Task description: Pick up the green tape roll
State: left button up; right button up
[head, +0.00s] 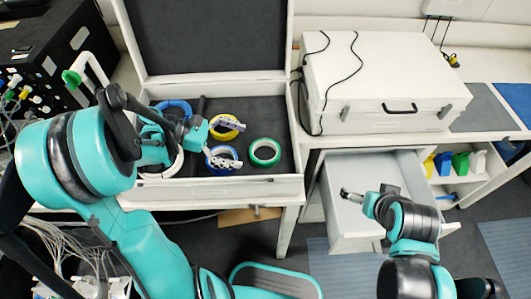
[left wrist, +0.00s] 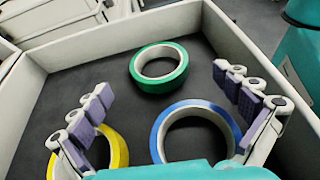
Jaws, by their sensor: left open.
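The green tape roll (head: 265,164) lies flat on the dark floor of the open white box, at its right side in the head view. In the left wrist view the green tape roll (left wrist: 160,87) lies ahead of my spread fingers, apart from them. My left gripper (head: 236,140) is open and empty above the box, just left of the green roll. It also shows in the left wrist view (left wrist: 162,82). My right gripper (head: 367,193) is over the open drawer, far from the roll; its jaw opening is unclear.
A blue tape roll (left wrist: 160,136) and a yellow tape roll (left wrist: 122,152) lie near my left fingers. The box's walls (head: 222,188) surround them. A white case (head: 375,80) stands at right, above an open drawer (head: 352,228).

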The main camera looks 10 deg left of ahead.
aim_at(277, 154)
pick_arm(q)
jog(key=b+x, duration=0.2)
jog(key=x, duration=0.4)
jog(key=shift+w+d+f, duration=0.1)
jog(key=shift+w+f, duration=0.05)
jog(key=shift+w, duration=0.1)
jog(key=c, duration=1.2)
